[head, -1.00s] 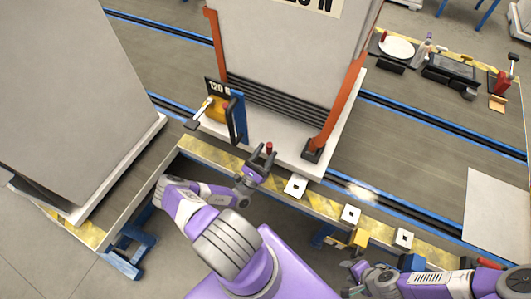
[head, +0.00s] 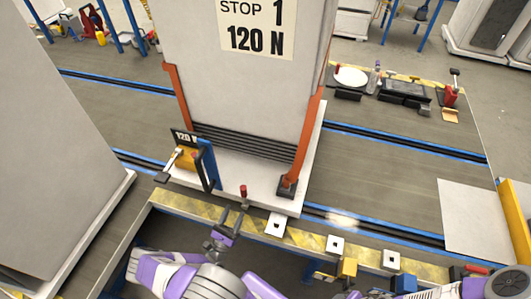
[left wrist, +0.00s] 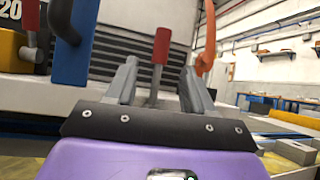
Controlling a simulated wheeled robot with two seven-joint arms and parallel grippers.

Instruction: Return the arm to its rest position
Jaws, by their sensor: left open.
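My left gripper (head: 233,211) is open and empty at the near edge of the yellow-striped rail, in front of the white stop unit. It also shows in the left wrist view (left wrist: 158,82), with its two grey fingers apart. A red-capped pin (head: 243,191) stands upright on the unit's base, just beyond the fingertips. In the left wrist view the red-capped pin (left wrist: 160,48) appears between the fingers, farther off, and I see no contact. My right arm (head: 425,292) lies at the bottom right; its gripper is mostly cut off, so its jaws cannot be judged.
The white stop unit (head: 245,90) has orange posts (head: 305,135) and a blue bracket (head: 207,165) with a yellow block and lever. White square plates (head: 276,225) line the striped rail (head: 190,206). A large grey panel (head: 50,150) stands left. The dark floor between is clear.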

